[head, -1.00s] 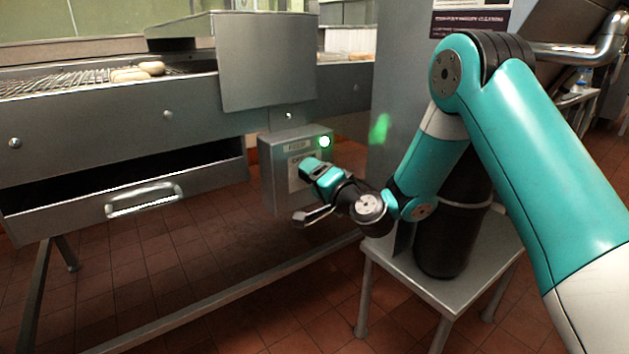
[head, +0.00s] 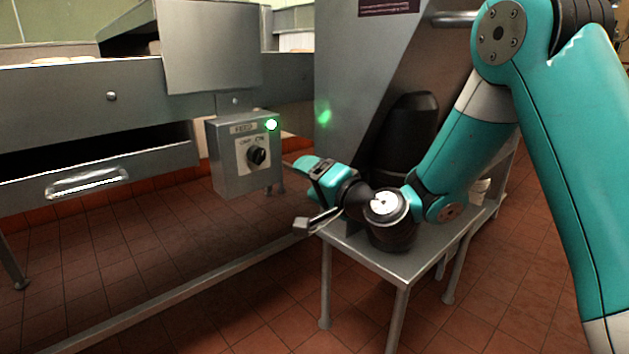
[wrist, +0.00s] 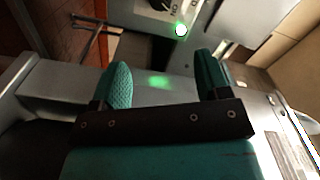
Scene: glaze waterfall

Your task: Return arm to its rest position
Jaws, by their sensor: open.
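My gripper (head: 306,164) is teal and black, and its jaws are empty. In the head view it hangs in the air to the right of the grey control box (head: 245,160), apart from it. The box has a black knob (head: 257,156) on a pale plate and a lit green lamp (head: 271,125). In the wrist view the two teal fingers of my gripper (wrist: 163,78) stand wide apart with nothing between them. The lamp (wrist: 181,30) shows beyond them there, with part of the knob plate at the top edge.
A grey metal stand (head: 366,245) with a black canister (head: 408,135) on it is close behind my arm. A conveyor machine with an open drawer (head: 90,182) is at left. A low metal rail (head: 190,290) crosses the clear tiled floor (head: 240,315).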

